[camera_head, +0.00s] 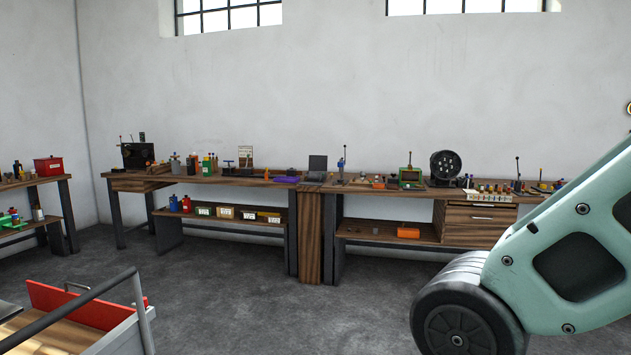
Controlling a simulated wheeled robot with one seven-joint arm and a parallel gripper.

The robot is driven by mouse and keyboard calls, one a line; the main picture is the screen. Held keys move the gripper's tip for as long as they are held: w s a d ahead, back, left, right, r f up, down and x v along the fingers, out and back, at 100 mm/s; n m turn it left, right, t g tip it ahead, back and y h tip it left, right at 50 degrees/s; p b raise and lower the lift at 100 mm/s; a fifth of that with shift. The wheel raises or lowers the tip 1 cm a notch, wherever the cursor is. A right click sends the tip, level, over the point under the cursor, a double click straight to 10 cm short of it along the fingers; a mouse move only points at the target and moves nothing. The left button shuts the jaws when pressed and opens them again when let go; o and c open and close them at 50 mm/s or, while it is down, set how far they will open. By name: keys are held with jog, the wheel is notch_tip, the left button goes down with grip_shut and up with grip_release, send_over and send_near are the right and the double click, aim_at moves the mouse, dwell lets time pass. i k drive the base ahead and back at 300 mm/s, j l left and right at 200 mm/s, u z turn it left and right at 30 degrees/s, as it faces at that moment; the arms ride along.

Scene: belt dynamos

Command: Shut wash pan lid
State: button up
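I cannot pick out the wash pan and its lid for certain. A small green open item (411,180) on the right workbench looks like a pan with a raised back, but it is too small to tell. A dark item with an upright panel (317,164) stands to its left on the bench. A red box (47,166) sits on the far left bench and looks closed. My gripper is out of view; a pale green, jointed part at the lower right seems to be my arm.
Long wooden workbenches (225,180) line the back wall, crowded with small tools and bottles. A lower shelf holds several bins (223,213). A cart with a red panel (80,303) and grey rail stands at the lower left. The grey floor (270,310) between is clear.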

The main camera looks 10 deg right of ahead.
aim_at(317, 163)
jog(key=i+z, duration=0.2)
jog(key=i, duration=0.2)
jog(key=i+l, duration=0.1)
jog(key=i, duration=5.9)
